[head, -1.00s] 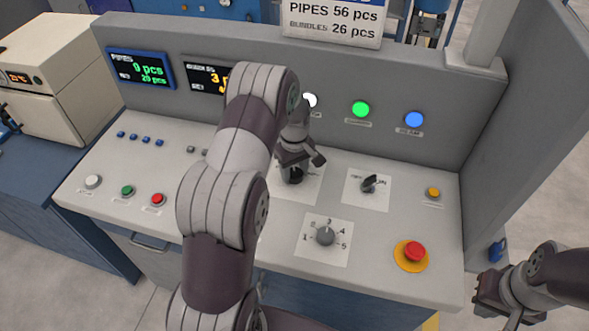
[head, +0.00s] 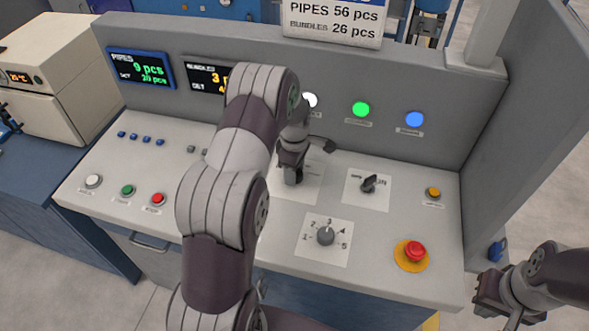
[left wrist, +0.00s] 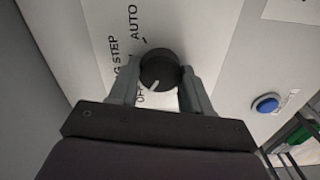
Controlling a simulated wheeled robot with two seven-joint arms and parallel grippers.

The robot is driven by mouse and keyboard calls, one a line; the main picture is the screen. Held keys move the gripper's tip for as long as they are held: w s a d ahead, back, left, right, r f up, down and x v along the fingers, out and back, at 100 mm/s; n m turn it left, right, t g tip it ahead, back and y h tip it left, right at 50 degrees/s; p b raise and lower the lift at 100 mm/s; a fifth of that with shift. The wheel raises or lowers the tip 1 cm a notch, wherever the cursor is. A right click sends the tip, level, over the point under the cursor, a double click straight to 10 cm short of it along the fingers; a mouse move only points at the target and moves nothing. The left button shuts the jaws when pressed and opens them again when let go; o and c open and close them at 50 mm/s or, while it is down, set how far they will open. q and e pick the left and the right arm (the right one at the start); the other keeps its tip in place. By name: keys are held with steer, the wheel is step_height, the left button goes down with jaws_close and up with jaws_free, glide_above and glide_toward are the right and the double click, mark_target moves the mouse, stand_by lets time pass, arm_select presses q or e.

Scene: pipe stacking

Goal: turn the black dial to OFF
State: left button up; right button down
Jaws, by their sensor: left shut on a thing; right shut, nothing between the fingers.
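The black dial (left wrist: 158,68) sits on a white plate (left wrist: 103,30) printed with AUTO, a partly hidden STEP label and OFF. Its pale pointer line points down and slightly left in the left wrist view, towards the partly covered OFF label (left wrist: 141,99). My left gripper (left wrist: 157,88) is shut on the dial, one finger on each side. In the head view my left gripper (head: 293,168) points down at the panel and mostly hides the dial. My right gripper (head: 486,298) is shut and empty, off the panel's right side.
A second selector switch (head: 368,184) and a numbered dial (head: 326,236) are close by on the panel. A red emergency button (head: 414,251) on a yellow base sits at front right. A blue button (left wrist: 266,103) shows in the left wrist view. The panel's upright back wall (head: 440,95) rises behind.

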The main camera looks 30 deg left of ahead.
arm_select(q)
steer(key=shift+r, duration=0.1)
stand_by(0.3)
steer(key=o, duration=1.1)
steer(key=shift+c, duration=0.2)
step_height(320, 180, up, 9)
steer(key=shift+b, duration=0.9)
step_height(320, 180, up, 4)
steer(key=shift+f+p, duration=0.2)
steer(key=shift+p, duration=0.65)
